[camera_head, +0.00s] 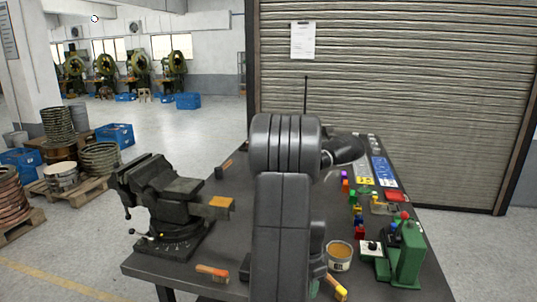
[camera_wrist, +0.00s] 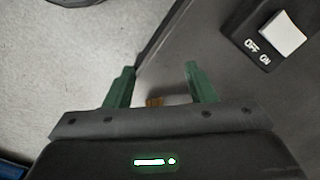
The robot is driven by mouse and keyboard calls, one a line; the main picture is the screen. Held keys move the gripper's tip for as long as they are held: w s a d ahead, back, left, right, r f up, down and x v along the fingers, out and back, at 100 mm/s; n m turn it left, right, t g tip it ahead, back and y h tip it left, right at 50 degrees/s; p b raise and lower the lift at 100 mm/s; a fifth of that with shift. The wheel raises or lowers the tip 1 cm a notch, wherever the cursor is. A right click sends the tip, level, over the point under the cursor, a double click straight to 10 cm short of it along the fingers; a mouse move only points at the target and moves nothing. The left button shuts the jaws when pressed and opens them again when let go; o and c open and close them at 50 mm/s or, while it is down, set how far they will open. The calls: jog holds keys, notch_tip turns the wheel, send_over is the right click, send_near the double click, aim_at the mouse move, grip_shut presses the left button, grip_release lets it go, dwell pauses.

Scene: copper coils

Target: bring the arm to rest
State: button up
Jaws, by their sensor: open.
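My arm (camera_head: 284,200) stands upright in the middle of the head view, in front of the dark workbench (camera_head: 200,262). Its wrist end points to the right, above the bench. My gripper (camera_wrist: 159,68) shows in the wrist view with its two green fingers spread apart. Nothing is held between the fingers. A small brown thing shows low between them, and I cannot tell what it is. The gripper's fingers cannot be made out in the head view.
A large vise (camera_head: 165,200) stands at the bench's left. An orange-handled brush (camera_head: 212,272), a can (camera_head: 340,256), a green press (camera_head: 407,255) and small coloured blocks (camera_head: 357,210) lie around. A rocker switch (camera_wrist: 280,35) shows in the wrist view. A shutter (camera_head: 400,100) stands behind.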

jog(key=w+a+f+n+p, duration=0.1)
jog(key=w+a+n+p, duration=0.1)
jog(key=a+n, duration=0.4)
jog(key=shift+w+f+n+p, duration=0.25)
jog(key=shift+n+p, duration=0.15)
jog(key=shift+n, duration=0.2)
jog(key=shift+s+r, duration=0.1)
jog(key=shift+r, duration=0.05)
